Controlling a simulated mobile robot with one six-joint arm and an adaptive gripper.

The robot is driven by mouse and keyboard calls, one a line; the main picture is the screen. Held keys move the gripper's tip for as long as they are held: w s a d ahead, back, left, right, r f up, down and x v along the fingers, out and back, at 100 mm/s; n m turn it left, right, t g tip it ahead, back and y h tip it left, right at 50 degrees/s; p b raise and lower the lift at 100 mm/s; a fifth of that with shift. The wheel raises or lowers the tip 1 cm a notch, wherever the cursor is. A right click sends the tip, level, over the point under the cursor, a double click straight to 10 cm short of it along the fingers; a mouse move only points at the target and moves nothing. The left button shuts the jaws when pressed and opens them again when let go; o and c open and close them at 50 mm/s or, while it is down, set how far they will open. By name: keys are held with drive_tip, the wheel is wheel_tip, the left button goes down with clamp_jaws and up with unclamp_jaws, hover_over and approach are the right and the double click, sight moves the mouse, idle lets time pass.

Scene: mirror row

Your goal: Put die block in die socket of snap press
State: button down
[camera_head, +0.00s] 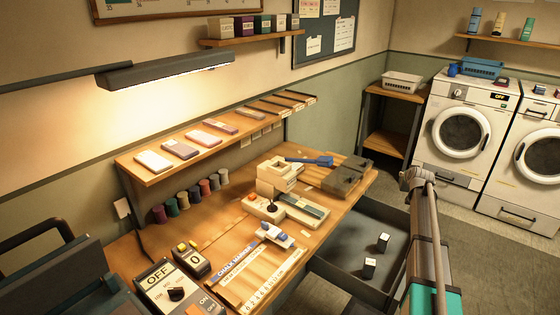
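A cream press (268,188) with a long blue lever (310,161) stands toward the back right of the wooden bench; it looks like the snap press. Its die socket cannot be made out at this size. Two small black-and-white blocks, one farther back (383,242) and one nearer (369,268), lie apart in the open grey drawer (345,280) below the bench's right edge. Either may be the die block; I cannot tell which. Part of my arm rises at the right, beside the drawer. I cannot make out my gripper.
In front of the press are a joystick unit (270,206), a blue-and-white tool (277,235) and a chalk marker strip (236,261). A grey box (347,179) stands right of the press. A shelf (150,178) overhangs the bench's back. Washing machines (458,131) stand far right.

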wheel_tip(320, 180, up, 24)
drive_tip(key=p, duration=2.2)
drive_tip(key=shift+f, duration=0.25)
